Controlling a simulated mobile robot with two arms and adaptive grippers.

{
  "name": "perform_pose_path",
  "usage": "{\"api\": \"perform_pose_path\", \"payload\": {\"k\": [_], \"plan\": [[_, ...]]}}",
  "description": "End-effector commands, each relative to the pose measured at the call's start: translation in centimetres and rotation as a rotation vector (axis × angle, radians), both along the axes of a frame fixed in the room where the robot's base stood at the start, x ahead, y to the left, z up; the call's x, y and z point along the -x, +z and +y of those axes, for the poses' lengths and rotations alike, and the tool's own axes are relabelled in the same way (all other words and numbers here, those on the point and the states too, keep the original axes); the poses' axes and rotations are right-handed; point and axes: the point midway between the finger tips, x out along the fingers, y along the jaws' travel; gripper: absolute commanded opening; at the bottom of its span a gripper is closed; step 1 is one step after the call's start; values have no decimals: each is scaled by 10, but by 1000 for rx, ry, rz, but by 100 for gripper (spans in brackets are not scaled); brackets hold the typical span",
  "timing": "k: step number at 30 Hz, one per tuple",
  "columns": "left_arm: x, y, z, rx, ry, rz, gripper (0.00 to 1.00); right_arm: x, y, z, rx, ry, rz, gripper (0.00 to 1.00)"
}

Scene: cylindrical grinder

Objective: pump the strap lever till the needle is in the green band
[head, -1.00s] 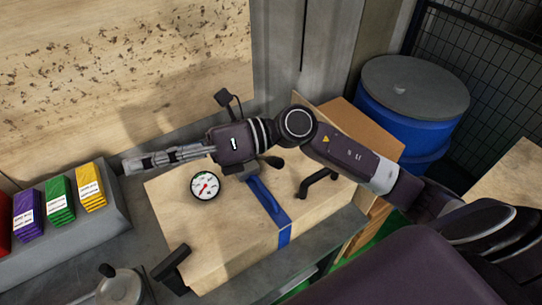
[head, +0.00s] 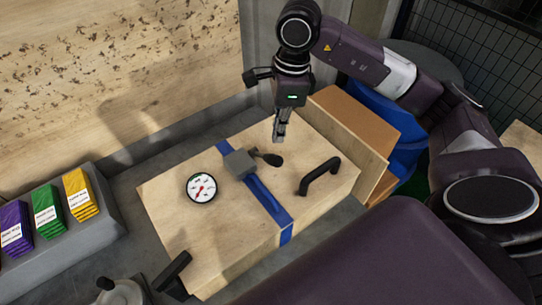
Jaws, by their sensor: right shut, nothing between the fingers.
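The strap lever (head: 269,158) is a short dark handle with a rounded end. It sticks out to the right from a grey ratchet block (head: 239,164) on the blue strap (head: 267,202), which runs across a wooden box (head: 172,205). The round white gauge (head: 201,188) lies on the box left of the strap. Its red needle points to the lower left; the green marks seem to be near the top of the dial. My right gripper (head: 279,138) is shut and empty, pointing down just above and behind the lever, apart from it.
A black handle (head: 320,175) stands on the box right of the strap, another (head: 172,270) at its front left. Brown cardboard (head: 357,125) is close behind on the right. A grey rack with coloured packs (head: 81,195) stands at left. A blue drum is partly hidden by my arm.

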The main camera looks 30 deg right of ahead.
Motion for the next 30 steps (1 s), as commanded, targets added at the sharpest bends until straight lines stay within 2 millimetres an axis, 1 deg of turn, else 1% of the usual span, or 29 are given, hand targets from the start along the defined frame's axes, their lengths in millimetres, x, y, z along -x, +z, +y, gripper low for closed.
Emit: {"api": "perform_pose_path", "payload": {"k": [3,11,16,20,30], "plan": [[0,0,1,-1,0,0,0,0,1,-4,14,-2,4,0],[0,0,1,-1,-1,1,0,1,0,-4,12,-2,3,0],[0,-4,1,-2,-1,1,0,0,-6,-3,11,-2,3,0],[0,-10,1,-2,0,1,0,0,-16,-2,9,-2,4,0],[0,-32,2,-2,0,1,0,-2,-59,2,10,-2,4,0]]}}
